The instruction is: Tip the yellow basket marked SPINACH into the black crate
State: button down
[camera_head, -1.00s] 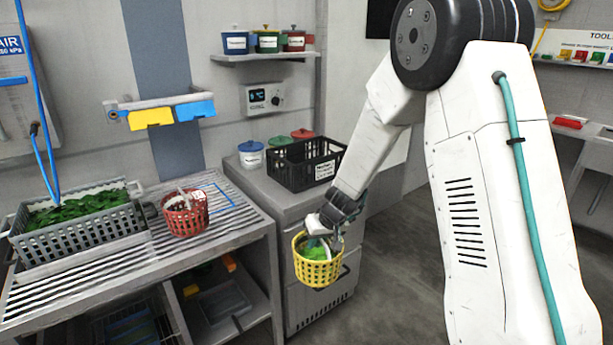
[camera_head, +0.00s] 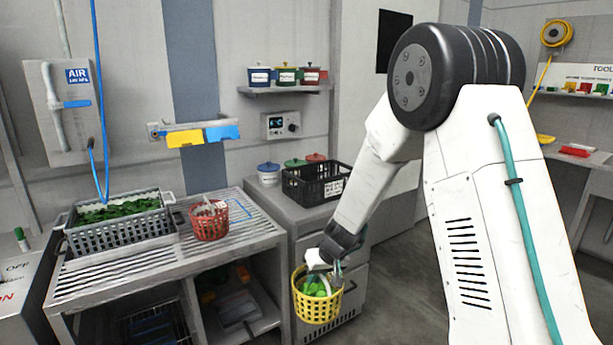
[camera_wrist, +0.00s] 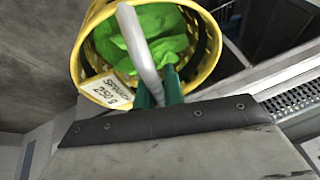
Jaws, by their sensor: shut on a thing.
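The yellow basket (camera_head: 317,304) hangs from my gripper (camera_head: 322,266) in front of the grey cabinet. It is upright in the head view and holds bright green leaves (camera_head: 318,286). In the wrist view the yellow basket (camera_wrist: 86,62) shows a white tag reading SPINACH 250 g (camera_wrist: 108,89). My gripper (camera_wrist: 158,88) is shut on the basket's grey handle (camera_wrist: 138,45). The black crate (camera_head: 296,189) stands on the cabinet top, behind and above the basket. Its inside is mostly hidden by its front wall.
A red basket (camera_head: 196,224) and a grey crate of greens (camera_head: 82,236) stand on the slatted bench (camera_head: 122,273) at left. Lidded pots (camera_head: 268,178) stand behind the black crate. The cabinet top (camera_head: 290,212) has a clear strip in front of the crate.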

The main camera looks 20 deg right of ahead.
aim_at(309, 192)
jog(key=u, duration=1.35)
jog(key=i, duration=0.8)
jog(key=z, duration=1.5)
